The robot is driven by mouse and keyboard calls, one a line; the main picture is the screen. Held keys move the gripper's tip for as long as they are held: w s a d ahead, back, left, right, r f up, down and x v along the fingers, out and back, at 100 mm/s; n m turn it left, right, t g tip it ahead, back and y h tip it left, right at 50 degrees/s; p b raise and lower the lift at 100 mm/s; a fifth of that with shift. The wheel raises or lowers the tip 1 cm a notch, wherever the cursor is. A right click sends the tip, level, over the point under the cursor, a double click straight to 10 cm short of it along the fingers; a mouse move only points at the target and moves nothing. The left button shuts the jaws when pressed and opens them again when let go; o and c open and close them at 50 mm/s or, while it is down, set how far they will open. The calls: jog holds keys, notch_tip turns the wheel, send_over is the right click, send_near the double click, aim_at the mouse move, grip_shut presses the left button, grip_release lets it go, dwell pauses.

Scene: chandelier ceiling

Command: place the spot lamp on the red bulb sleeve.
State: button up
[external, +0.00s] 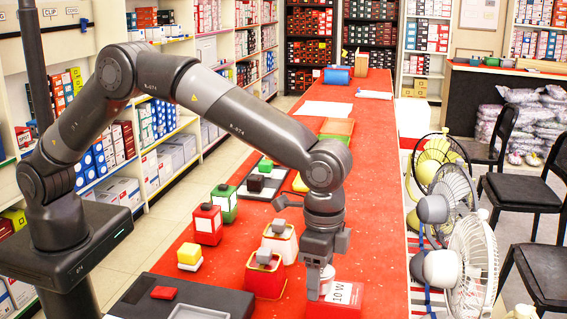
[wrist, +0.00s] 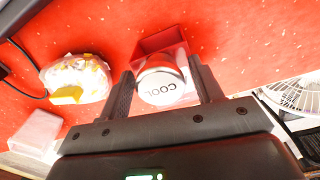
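The spot lamp (wrist: 163,88), a white round-faced piece marked COOL, sits between the two fingers of my gripper (wrist: 163,75) in the wrist view. The fingers lie close against both its sides. In the external view my gripper (external: 320,284) points down at the near end of the red table, and the lamp's white body shows partly beside a finger. The red bulb sleeve (external: 345,307), a red box with a white "10 W" label, is right by the gripper tip. It shows behind the lamp in the wrist view (wrist: 158,42). Whether lamp and sleeve touch cannot be told.
A red bottle-like box (external: 208,225), a green one (external: 224,203) and a yellow-white piece (external: 189,256) are further left.

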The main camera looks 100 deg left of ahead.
jog(key=shift+o, duration=0.6)
jog(key=shift+r, duration=0.1)
notch_tip(320, 180, up, 12)
jog(key=s+a+r+t, duration=0.1)
jog(key=s+a+r, duration=0.3)
jog(key=s+r, duration=0.6)
jog(key=s+a+r+n+t, duration=0.1)
jog(key=s+a+r+t, duration=0.1)
jog(key=s, duration=1)
jog(key=s+a+r+t, duration=0.1)
jog(key=s+a, duration=0.2)
jog(key=s, duration=0.9)
jog(key=s+a+f+t, duration=0.1)
jog(key=s+f, duration=0.5)
jog(key=s, duration=0.6)
jog(key=shift+f+n+t, duration=0.2)
jog(key=shift+n+t, duration=0.1)
jog(key=shift+n, duration=0.1)
